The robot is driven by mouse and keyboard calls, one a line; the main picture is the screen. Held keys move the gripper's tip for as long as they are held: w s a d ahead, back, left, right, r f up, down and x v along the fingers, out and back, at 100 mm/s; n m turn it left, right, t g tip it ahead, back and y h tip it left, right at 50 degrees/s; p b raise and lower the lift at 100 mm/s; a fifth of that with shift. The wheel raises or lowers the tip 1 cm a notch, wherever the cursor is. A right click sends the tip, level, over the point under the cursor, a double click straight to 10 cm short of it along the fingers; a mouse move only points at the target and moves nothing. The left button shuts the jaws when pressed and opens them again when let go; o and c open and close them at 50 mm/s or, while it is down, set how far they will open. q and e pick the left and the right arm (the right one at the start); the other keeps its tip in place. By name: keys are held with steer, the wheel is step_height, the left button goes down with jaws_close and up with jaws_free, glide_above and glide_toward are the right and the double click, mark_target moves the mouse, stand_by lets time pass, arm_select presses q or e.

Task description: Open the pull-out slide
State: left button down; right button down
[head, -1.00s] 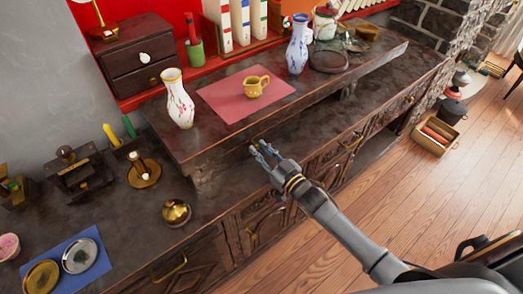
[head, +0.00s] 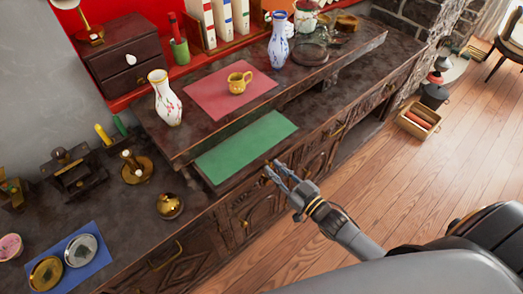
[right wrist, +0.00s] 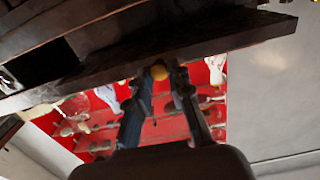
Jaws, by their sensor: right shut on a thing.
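The pull-out slide (head: 245,146), with a green top, sticks out from under the raised dark wooden shelf (head: 310,80). Its front edge is near my right gripper (head: 273,170). The right gripper is shut on the slide's small brass knob; in the right wrist view the yellow knob (right wrist: 159,72) sits between the fingertips, against the dark wooden edge (right wrist: 110,75). My left gripper is not in view.
A yellow cup (head: 238,83) stands on a red mat (head: 205,95) on the shelf above. A white vase (head: 166,98) and a blue vase (head: 278,42) stand beside it. A brass pot (head: 169,206) sits on the counter left of the slide. The slide's top is bare.

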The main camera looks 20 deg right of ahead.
steer(key=p+v, duration=0.1)
steer(key=v, duration=0.6)
steer(key=shift+s, duration=0.2)
steer(key=shift+r, duration=0.1)
steer(key=c, duration=1.2)
jaws_free()
steer(key=v, duration=1.2)
